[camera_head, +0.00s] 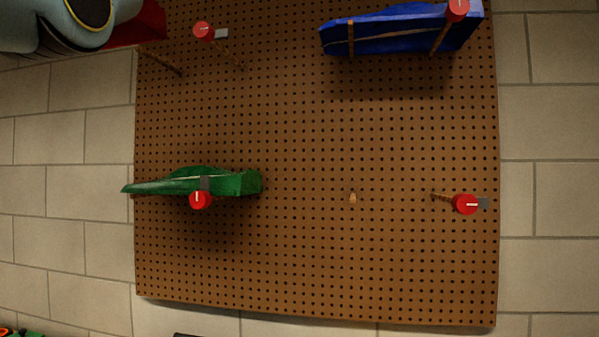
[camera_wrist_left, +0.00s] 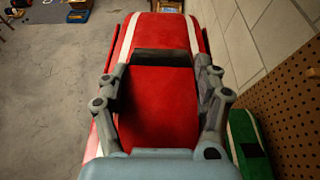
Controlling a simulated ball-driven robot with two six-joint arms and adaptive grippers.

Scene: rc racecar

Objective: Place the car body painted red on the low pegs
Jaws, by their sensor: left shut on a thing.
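The red car body (camera_wrist_left: 160,100), with white stripes and a dark band, fills the middle of the left wrist view. My left gripper (camera_wrist_left: 160,72) is shut on it, one finger on each side. In the head view, a sliver of the red body (camera_head: 140,24) shows at the upper left beside my left arm, in front of the pegboard's corner. The brown pegboard (camera_head: 300,130) has a lower row with a short bare peg (camera_head: 352,198) and a peg near a red knob (camera_head: 466,204) at right. My right gripper is in neither view.
A blue car body (camera_head: 400,32) rests on pegs at the upper right. A green car body (camera_head: 195,184) hangs at the lower left, with a red knob (camera_head: 200,200) before it. Another red knob (camera_head: 203,31) and bare pegs are at the upper left. The board's middle is clear.

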